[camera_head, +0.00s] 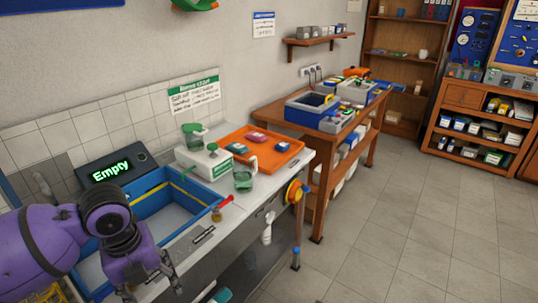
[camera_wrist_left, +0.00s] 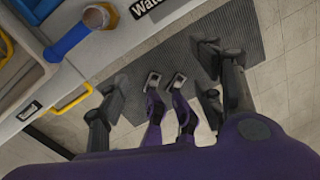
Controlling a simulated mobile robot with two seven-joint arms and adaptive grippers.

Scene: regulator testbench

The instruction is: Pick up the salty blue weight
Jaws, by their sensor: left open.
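My left gripper (camera_head: 151,288) is open at the lower left, in front of the bench and well short of the tray. In the left wrist view its fingers (camera_wrist_left: 160,92) are spread, with floor and a dark mat between them. My right gripper is not in view.
A blue-rimmed basin (camera_head: 207,206) and a display reading "Empty" (camera_head: 112,170) stand left of the tray. A white device (camera_head: 203,162) and a glass jug (camera_head: 243,179) stand beside it. A wooden table (camera_head: 318,138) stands beyond.

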